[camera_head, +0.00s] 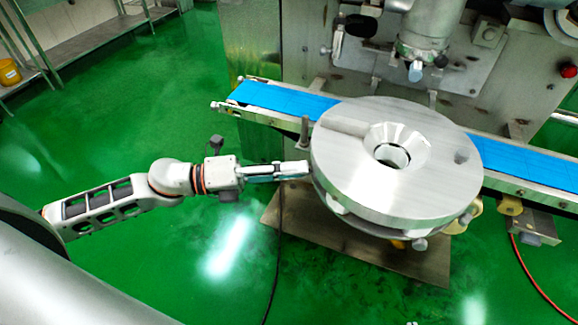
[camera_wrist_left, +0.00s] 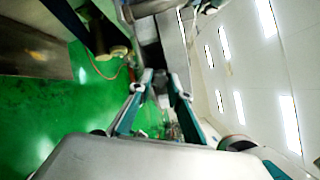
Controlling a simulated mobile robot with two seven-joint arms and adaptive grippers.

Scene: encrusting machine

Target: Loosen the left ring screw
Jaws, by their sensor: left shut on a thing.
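The round metal ring (camera_head: 345,180), a thick silver disc with a funnel-shaped hole, stands in front of the conveyor. My left gripper (camera_head: 306,169) reaches in from the left, with its fingertips at the disc's left edge. In the left wrist view my left gripper (camera_wrist_left: 164,84) has its two fingers on either side of a small grey part (camera_wrist_left: 161,88), which appears to be the left ring screw. The fingers are shut on it. In the head view the screw is hidden by the fingertips and the disc's edge. My right gripper is not in view.
A blue conveyor belt (camera_head: 285,98) runs behind the disc. A dark upright peg (camera_head: 304,131) stands close above my left fingertips. Knobs (camera_head: 420,244) show under the disc's rim. The steel machine body (camera_head: 290,45) fills the back. The green floor at left is open.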

